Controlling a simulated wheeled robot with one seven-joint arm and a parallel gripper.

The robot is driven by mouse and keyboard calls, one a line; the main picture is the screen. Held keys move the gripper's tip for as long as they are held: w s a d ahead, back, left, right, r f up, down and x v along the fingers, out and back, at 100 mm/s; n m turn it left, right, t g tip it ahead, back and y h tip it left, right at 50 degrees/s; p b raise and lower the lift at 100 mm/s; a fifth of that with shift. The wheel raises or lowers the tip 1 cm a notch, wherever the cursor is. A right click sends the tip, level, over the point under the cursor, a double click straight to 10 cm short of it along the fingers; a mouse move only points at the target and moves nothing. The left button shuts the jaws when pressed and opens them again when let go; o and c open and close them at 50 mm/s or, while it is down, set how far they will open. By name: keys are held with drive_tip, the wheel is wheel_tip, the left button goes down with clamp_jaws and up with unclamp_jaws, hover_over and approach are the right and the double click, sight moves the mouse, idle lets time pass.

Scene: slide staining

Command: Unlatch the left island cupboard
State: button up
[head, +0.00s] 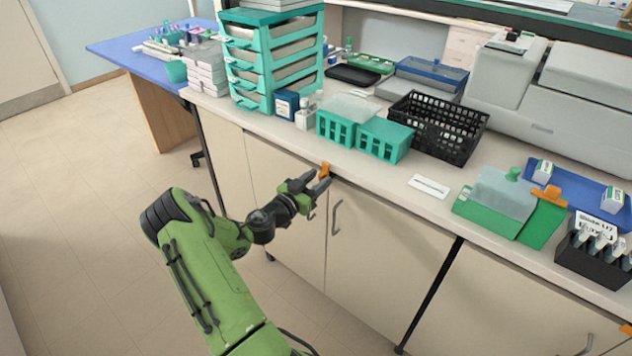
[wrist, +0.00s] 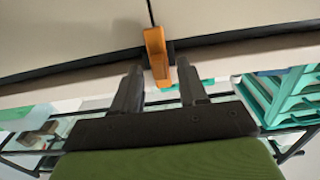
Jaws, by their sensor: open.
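The left island cupboard (head: 375,255) has pale doors below the counter, with a curved metal handle (head: 336,218) on the door right of the seam. An orange latch (head: 324,170) sits at the top of the door seam, just under the counter edge. The orange latch also shows in the wrist view (wrist: 155,42), over the dark seam. My gripper (head: 317,183) is open in front of the latch. In the wrist view my gripper (wrist: 159,70) has one finger on each side of the latch's near end, with visible gaps. Part of the left door is hidden behind my gripper.
The counter above holds green racks (head: 385,140), a black basket (head: 438,125), a teal drawer stack (head: 272,60) and a green tray (head: 510,215). Another orange latch (head: 626,329) is at the far right. Open floor (head: 70,210) lies to the left.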

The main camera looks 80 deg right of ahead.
clamp_jaws()
drive_tip(key=shift+n, duration=0.4)
drive_tip(key=n, duration=0.3)
drive_tip(key=shift+b, duration=0.4)
drive_tip(key=n, duration=0.4)
drive_tip(key=shift+w+n, duration=0.15)
drive_tip(key=shift+n, duration=0.15)
drive_tip(key=shift+f+n+p, duration=0.15)
drive_tip(key=shift+n+p, duration=0.8)
drive_tip(key=shift+n, duration=1.4)
drive_tip(key=shift+f+n+p, duration=0.1)
drive_tip(key=shift+n+p, duration=0.8)
drive_tip(key=shift+n, duration=1.45)
